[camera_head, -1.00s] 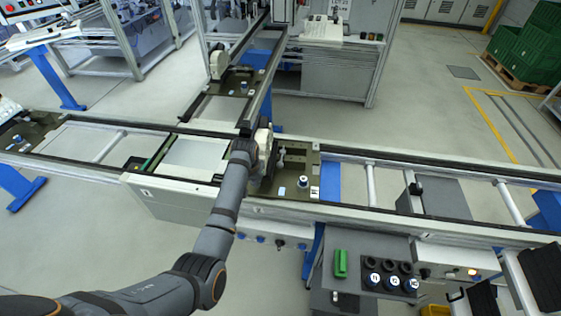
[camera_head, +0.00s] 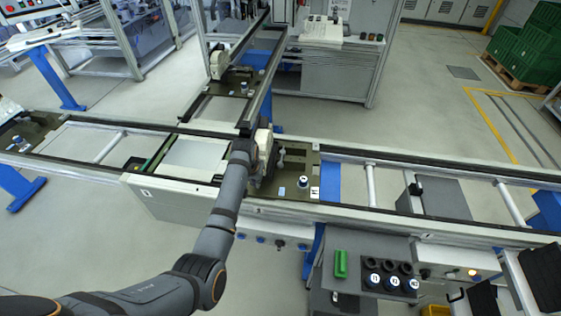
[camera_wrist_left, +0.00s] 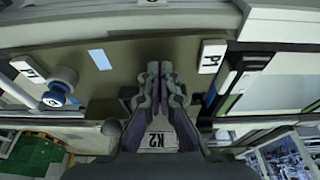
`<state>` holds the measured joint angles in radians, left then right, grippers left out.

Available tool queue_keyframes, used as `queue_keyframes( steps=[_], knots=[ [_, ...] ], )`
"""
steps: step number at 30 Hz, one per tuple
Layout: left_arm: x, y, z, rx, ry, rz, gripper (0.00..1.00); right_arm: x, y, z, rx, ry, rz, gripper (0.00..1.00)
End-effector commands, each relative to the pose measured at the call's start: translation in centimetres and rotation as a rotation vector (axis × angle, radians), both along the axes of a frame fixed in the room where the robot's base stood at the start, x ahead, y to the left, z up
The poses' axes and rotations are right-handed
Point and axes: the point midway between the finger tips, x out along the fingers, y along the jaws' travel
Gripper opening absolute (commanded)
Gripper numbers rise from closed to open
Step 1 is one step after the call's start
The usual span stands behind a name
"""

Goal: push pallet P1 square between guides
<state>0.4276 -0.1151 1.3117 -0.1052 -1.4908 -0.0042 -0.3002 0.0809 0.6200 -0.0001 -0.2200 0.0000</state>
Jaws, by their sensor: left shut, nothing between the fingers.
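Pallet P1 (camera_head: 312,162) is an olive-brown plate on the conveyor at the centre of the head view. It carries a part, a white-and-blue knob (camera_head: 303,181) and white labels. In the left wrist view its plate (camera_wrist_left: 130,58) fills the upper middle, with P1 labels at both sides. My left gripper (camera_wrist_left: 160,72) is shut and empty, its fingertips over the plate; contact cannot be told. In the head view my left forearm hides part of the pallet's left side. The rails (camera_head: 360,158) run along the conveyor; whether the pallet sits square is unclear.
A pale cover plate (camera_head: 195,155) lies left of the pallet. A second pallet (camera_head: 240,82) stands on the branch conveyor behind. Open rollers lie to the right.

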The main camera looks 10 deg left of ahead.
Motion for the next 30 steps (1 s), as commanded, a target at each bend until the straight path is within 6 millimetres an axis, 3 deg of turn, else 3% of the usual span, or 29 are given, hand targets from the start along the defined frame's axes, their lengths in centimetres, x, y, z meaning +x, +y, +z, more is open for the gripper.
queue_keyframes(
  steps=[30],
  knots=[
    [2.2, -0.1, 0.1, -0.001, -0.007, 0.000, 0.00, 0.0, 0.2, -1.4, 0.002, 0.000, -0.001, 0.62]
  ],
)
